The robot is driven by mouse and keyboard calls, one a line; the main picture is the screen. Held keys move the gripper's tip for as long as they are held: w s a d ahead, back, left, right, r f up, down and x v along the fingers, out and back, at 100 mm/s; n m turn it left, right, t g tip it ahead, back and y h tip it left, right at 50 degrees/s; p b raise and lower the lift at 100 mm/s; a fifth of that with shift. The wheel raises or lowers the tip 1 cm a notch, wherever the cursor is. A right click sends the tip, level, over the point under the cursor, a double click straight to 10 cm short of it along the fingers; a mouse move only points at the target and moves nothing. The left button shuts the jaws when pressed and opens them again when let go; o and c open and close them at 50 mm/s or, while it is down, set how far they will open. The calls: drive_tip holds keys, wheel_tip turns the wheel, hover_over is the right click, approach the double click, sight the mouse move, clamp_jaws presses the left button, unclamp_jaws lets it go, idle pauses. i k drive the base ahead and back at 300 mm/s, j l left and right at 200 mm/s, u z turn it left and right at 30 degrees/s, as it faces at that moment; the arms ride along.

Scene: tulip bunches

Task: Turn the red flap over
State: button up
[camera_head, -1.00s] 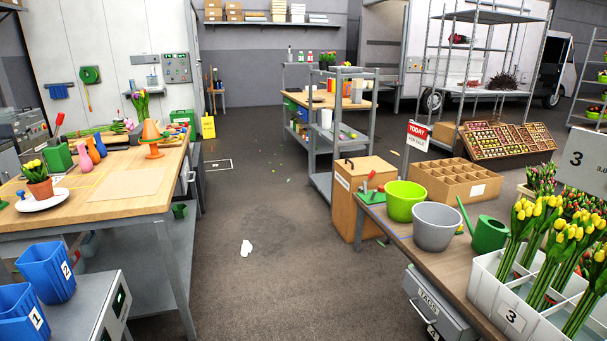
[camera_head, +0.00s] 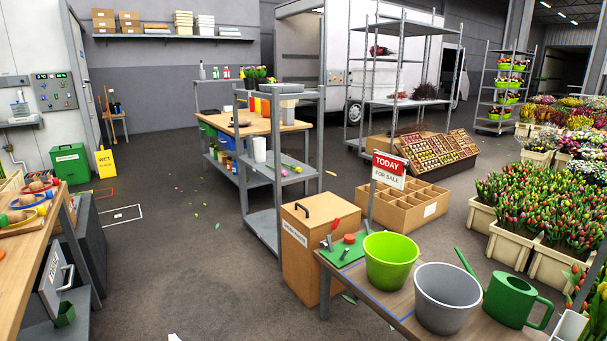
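The only red flap-like part that I can make out is the red upper panel (camera_head: 390,163) of a small sign, which reads "TODAY". The white lower part (camera_head: 388,180) of the sign reads "FOR SALE". The sign is on a grey post (camera_head: 371,203) by the far edge of the right-hand table, behind the lime green bucket (camera_head: 389,262). The red panel faces me. I cannot tell from here whether it is hinged. My gripper is not in view.
The right-hand table (camera_head: 385,302) also holds a grey bucket (camera_head: 444,296) and a green watering can (camera_head: 512,300). A brown cabinet (camera_head: 308,250) stands at its left end. A wooden workbench (camera_head: 22,262) is at the left. Open floor (camera_head: 190,260) lies between them.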

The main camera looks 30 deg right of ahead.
sight(389, 164)
drive_tip(key=i+j+z, duration=0.2)
drive_tip(key=i, duration=0.35)
drive_tip(key=i+j+z, duration=0.1)
drive_tip(key=i+z, duration=0.15)
drive_tip(key=i, duration=0.3)
drive_tip(key=i+z, duration=0.4)
drive_tip(key=i+j+z, duration=0.2)
drive_tip(key=z, duration=0.2)
drive_tip(key=i+j+z, duration=0.25)
drive_tip(key=z, duration=0.15)
drive_tip(key=i+j+z, duration=0.4)
drive_tip(key=k+l, duration=0.05)
